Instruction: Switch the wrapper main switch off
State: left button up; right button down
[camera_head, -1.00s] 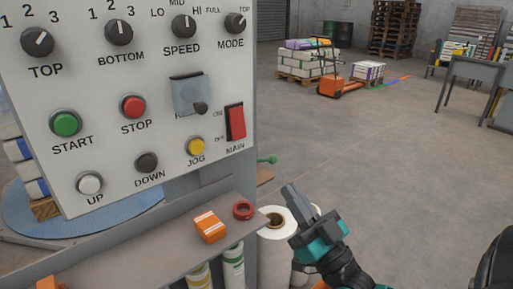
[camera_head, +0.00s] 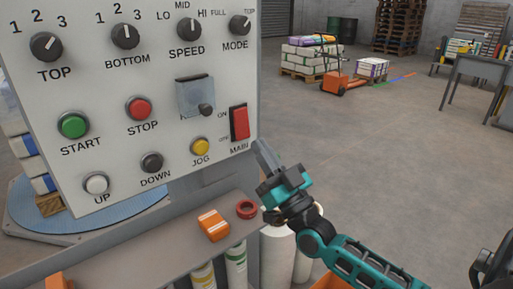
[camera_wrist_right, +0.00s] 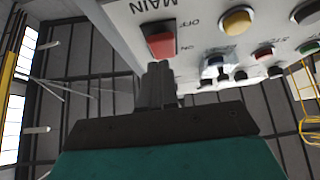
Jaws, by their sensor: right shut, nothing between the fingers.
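The main switch is a red rocker (camera_head: 239,123) at the right edge of the white control panel (camera_head: 105,85), with ON above and OFF below and MAIN under it. In the right wrist view the red switch (camera_wrist_right: 160,40) shows close beyond the fingertips. My right gripper (camera_head: 263,147) is shut and empty, just below and right of the switch, its fingers pointing up toward the panel's lower right corner. A gap shows between fingertips and switch in the head view. In the right wrist view the shut fingers (camera_wrist_right: 156,72) stand just below it. My left gripper is not in view.
The yellow JOG button (camera_head: 200,147) and a covered knob (camera_head: 195,97) are near the switch. Below the panel a shelf (camera_head: 150,240) holds an orange box (camera_head: 213,225) and a red ring (camera_head: 247,209).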

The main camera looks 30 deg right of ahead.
jog(key=shift+w+f, duration=0.2)
jog(key=shift+w, duration=0.9)
